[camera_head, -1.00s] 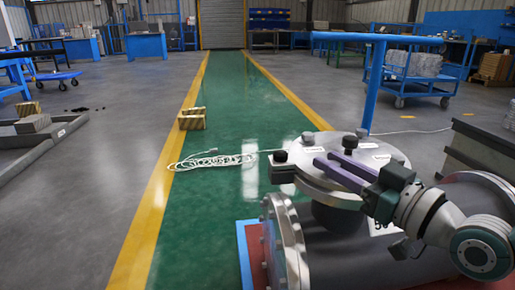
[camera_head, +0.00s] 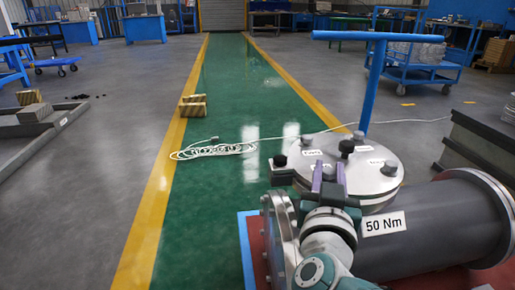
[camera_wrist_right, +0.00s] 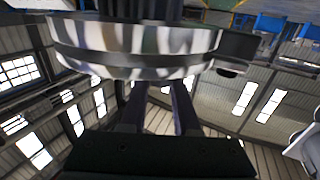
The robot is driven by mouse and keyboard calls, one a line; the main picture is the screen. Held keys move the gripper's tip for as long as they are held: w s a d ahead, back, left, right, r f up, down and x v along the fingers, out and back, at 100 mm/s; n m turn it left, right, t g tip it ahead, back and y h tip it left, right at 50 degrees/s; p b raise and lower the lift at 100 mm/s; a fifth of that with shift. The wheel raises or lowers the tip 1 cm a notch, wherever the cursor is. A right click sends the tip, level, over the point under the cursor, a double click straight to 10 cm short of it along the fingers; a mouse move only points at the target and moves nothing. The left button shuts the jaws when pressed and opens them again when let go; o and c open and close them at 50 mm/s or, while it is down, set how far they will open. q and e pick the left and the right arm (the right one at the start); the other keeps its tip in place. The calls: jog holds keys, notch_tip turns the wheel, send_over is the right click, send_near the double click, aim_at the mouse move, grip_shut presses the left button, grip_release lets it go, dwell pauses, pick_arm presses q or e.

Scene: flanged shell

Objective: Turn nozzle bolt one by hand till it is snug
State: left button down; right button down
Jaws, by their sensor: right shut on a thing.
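The round metal nozzle cover (camera_head: 372,180) lies level on top of the grey shell (camera_head: 420,235), with dark bolt heads around its rim. Small white labels lie by the bolts; I cannot read which is bolt one. My right gripper (camera_head: 329,176), with purple fingers, is over the cover's near edge, shut on a bolt that its own body hides. The right wrist view, upside down, shows its fingers (camera_wrist_right: 160,110) beside the shiny cover rim (camera_wrist_right: 140,45). My left gripper is out of view.
A blue post with a crossbar (camera_head: 375,85) stands just behind the cover. A large bolted end flange (camera_head: 280,240) is at the shell's left. A "50 Nm" label (camera_head: 385,224) is on the shell. A white cable (camera_head: 215,149) lies on the green floor lane.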

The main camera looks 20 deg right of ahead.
jog(key=shift+w+r+m+g+h+b, duration=0.15)
jog(key=shift+m+g+h+b, duration=0.3)
jog(key=shift+m+g+h, duration=0.45)
jog(key=shift+r, duration=0.2)
jog(key=c, duration=0.6)
grip_release()
jog(key=shift+f, duration=0.15)
jog(key=shift+c, duration=0.2)
jog(key=shift+s, duration=0.2)
